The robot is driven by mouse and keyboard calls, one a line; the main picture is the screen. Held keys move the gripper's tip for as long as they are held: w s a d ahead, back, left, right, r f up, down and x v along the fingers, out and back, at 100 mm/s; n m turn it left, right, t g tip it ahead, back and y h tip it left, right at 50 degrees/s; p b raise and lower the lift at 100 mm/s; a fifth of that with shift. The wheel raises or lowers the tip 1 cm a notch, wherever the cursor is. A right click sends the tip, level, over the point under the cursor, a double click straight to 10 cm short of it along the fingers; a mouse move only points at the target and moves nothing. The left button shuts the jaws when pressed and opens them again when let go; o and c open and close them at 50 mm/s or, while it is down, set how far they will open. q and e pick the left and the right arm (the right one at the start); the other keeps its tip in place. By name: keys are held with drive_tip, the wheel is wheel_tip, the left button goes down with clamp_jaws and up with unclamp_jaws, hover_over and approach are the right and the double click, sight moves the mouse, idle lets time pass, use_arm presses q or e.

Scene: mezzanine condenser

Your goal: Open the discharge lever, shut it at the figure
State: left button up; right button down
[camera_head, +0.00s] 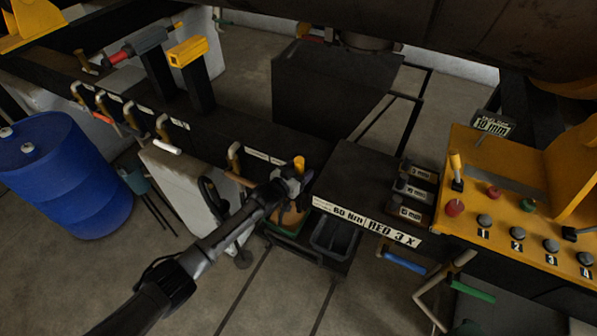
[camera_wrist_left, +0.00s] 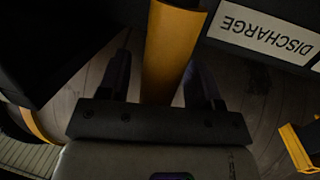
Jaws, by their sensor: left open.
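The yellow discharge lever (camera_wrist_left: 172,50) stands between the two dark fingers of my left gripper (camera_wrist_left: 160,75) in the left wrist view. A gap shows at each side of it, and the fingers are open. A white label reading DISCHARGE (camera_wrist_left: 265,33) appears upside down beside the lever. In the head view my left gripper (camera_head: 291,182) is at the dark bench's front edge, just below the lever's orange-yellow top (camera_head: 299,163). The gripper hides the lower part of the lever. A small display plate (camera_head: 492,123) seems to read 10 mm. My right gripper is not in view.
A yellow control panel (camera_head: 520,205) with numbered buttons stands at the right. A label strip (camera_head: 365,222) reads 60 Nm and RED 3 X. Dark bins (camera_head: 335,237) sit below the bench. A blue drum (camera_head: 65,175) stands at the left. Several hooked handles line the bench edge.

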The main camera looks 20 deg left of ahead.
use_arm(q)
drive_tip(key=shift+s, duration=0.1)
drive_tip(key=b+v, duration=0.1)
drive_tip(key=v, duration=1.2)
drive_tip(key=shift+s, duration=0.3)
drive_tip(key=shift+a, duration=0.1)
